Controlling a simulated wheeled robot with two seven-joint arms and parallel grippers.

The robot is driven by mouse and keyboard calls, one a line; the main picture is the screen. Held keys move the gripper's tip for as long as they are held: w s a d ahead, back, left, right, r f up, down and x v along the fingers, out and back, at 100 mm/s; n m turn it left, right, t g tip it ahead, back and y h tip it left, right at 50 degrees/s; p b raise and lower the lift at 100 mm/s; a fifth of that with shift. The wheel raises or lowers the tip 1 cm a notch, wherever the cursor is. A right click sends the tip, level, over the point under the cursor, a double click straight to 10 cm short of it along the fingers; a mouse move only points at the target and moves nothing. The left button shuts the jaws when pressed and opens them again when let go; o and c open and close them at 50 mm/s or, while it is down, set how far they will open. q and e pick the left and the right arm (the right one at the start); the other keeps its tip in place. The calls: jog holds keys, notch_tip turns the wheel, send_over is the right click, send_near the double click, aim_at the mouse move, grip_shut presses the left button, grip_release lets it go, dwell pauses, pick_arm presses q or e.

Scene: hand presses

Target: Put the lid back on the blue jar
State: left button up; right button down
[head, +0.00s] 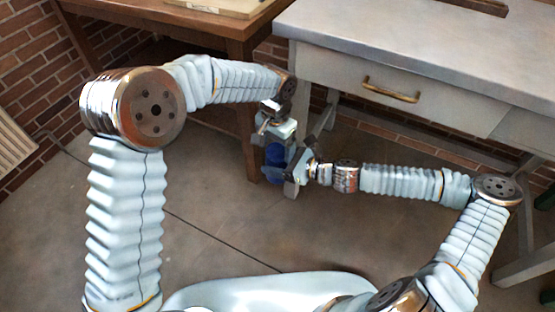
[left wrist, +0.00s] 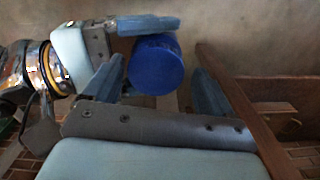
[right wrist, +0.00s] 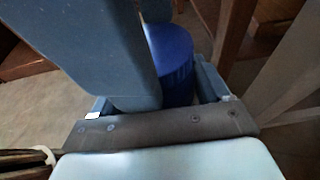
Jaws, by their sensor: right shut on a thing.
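The blue jar (head: 275,153) is held in the air between my two grippers, in front of the wooden table leg. My right gripper (head: 292,172) is shut on it. In the right wrist view its blue curved side (right wrist: 177,65) lies between my right fingers, partly covered by a large pale block. In the left wrist view a round blue face (left wrist: 156,65) points at the camera; I cannot tell whether it is the lid or the jar's own end. My left gripper (left wrist: 160,72) is open and empty, its fingers short of that face. No separate lid shows.
A grey table with a drawer (head: 393,88) stands at the right, close above my right arm. A wooden table (head: 235,30) stands behind my left arm, its leg just behind the jar. The floor (head: 215,215) below is clear.

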pick_arm(q)
jog(key=shift+s+d, duration=0.2)
jog(key=shift+d, duration=0.1)
pick_arm(e)
jog(key=shift+a+r, duration=0.1)
jog(key=shift+r, duration=0.05)
pick_arm(q)
jog(key=shift+r, duration=0.2)
notch_tip(320, 180, up, 12)
jog(key=shift+w+a+f, duration=0.15)
jog(key=shift+w+a, duration=0.05)
